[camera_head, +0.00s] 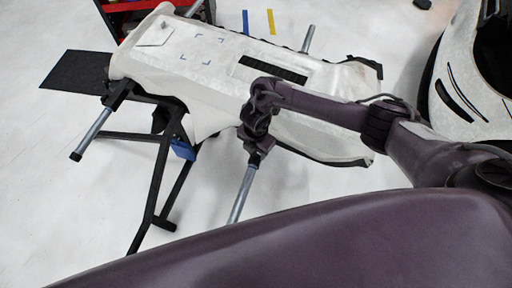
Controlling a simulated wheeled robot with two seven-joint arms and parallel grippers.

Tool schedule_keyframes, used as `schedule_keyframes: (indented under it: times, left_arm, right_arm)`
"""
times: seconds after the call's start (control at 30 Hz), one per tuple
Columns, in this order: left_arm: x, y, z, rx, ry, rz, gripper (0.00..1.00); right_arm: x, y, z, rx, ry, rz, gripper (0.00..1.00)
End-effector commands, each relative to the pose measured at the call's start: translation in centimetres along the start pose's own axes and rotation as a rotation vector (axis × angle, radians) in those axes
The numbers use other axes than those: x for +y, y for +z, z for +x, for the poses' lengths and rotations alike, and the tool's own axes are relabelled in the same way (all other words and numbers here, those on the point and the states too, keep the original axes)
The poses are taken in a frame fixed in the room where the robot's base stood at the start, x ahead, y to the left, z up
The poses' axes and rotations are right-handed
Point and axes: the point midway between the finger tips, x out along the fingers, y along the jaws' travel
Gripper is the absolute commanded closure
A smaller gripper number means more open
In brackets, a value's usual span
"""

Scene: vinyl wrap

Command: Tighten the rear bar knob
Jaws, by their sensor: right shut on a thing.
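A white panel (205,60), like a car bumper, lies on a black folding stand (150,190). Metal bars stick out from under it: one at the left (91,135), one at the near side (242,194) and one at the far side (308,38). My right arm reaches in from the right over the panel. My right gripper (256,154) points down at the panel's near edge, at the inner end of the near bar. It is shut on what seems to be that bar's knob; its fingers hide the knob. My left gripper is not in view.
A dark mat (75,71) lies on the floor at the left. A red cart (118,8) stands at the back. A white car body (475,75) is at the right. Blue and yellow strips (271,21) lie behind the panel. The floor left of the stand is clear.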

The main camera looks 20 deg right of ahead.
Motion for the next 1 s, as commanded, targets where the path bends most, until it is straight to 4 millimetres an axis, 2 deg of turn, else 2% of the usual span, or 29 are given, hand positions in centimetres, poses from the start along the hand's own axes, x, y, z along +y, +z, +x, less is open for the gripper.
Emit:
schedule_keyframes:
  times: [0.33, 0.37, 0.5, 0.8, 0.87, 1.0]
  left_arm:
    - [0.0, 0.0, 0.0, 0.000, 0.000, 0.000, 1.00]
    - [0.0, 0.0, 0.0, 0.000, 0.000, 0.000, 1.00]
    - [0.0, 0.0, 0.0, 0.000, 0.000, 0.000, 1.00]
    - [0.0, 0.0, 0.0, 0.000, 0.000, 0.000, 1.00]
    - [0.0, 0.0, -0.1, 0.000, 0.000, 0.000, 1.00]
    - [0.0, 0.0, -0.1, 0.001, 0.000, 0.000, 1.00]
  right_arm:
    - [0.1, 0.1, -0.1, -0.001, 0.002, 0.006, 0.79]
    - [0.1, 0.1, -0.1, -0.001, 0.002, 0.006, 0.53]
    - [0.1, 0.1, 0.0, -0.001, 0.002, 0.005, 0.35]
    - [0.0, 0.0, -0.2, 0.000, 0.001, 0.003, 0.35]
    - [0.1, 0.1, -0.6, 0.000, 0.003, 0.004, 0.35]
    - [0.2, 0.1, -2.8, -0.001, 0.006, 0.002, 0.35]
